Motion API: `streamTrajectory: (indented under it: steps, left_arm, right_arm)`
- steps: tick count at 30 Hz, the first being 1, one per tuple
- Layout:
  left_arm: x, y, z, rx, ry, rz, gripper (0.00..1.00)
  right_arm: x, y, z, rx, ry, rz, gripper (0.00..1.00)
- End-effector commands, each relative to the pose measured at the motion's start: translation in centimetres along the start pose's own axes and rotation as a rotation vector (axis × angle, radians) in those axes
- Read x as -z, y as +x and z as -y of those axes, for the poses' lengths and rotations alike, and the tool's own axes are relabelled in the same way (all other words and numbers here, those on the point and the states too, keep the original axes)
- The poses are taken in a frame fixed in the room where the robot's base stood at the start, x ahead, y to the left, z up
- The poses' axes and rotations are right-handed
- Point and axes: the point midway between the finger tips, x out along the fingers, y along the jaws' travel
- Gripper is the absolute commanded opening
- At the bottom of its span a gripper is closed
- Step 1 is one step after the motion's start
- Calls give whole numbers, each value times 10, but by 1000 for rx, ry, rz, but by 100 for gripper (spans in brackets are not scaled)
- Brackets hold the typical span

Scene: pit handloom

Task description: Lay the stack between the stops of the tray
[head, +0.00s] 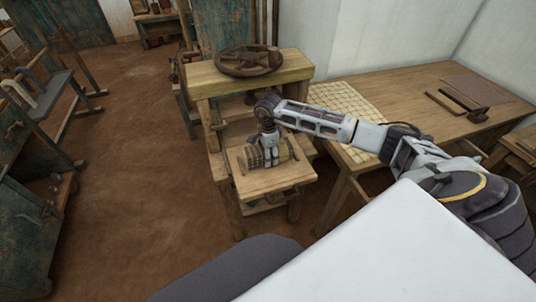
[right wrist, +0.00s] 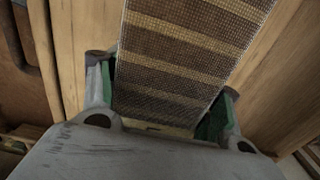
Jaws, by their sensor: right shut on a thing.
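The stack (right wrist: 188,62) is a brown and tan striped woven bundle. In the right wrist view it lies between the two green-padded fingers of my right gripper (right wrist: 160,122), which is shut on it. In the head view the same stack (head: 254,158) shows on both sides of my right gripper (head: 270,163), low over the tray (head: 278,182) or on it; I cannot tell whether it touches. The tray is a pale wooden board at the front of a wooden stand. A small dark stop (head: 241,166) shows near its left edge, and another (head: 293,150) near its right. My left gripper is out of view.
A wooden press with a dark handwheel (head: 248,61) stands right behind the tray. A table (head: 410,95) with a gridded sheet (head: 345,103) is to the right. Bare brown floor (head: 150,160) lies open to the left. Loom frames stand at the far left.

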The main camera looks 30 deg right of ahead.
Motion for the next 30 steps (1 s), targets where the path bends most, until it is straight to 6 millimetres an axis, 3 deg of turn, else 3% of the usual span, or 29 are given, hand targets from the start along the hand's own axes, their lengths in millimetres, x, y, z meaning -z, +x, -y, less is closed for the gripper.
streamTrajectory:
  steps: [9, 10, 15, 30]
  left_arm:
    - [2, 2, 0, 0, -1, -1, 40]
    - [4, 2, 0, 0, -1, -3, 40]
    - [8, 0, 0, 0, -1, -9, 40]
    - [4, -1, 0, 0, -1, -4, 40]
  right_arm:
    - [0, 2, 0, 0, 0, 0, 36]
    - [0, 2, 0, 0, 0, 0, 65]
    - [0, 2, 0, 0, 0, 0, 86]
    - [0, 0, 0, 0, 0, 0, 86]
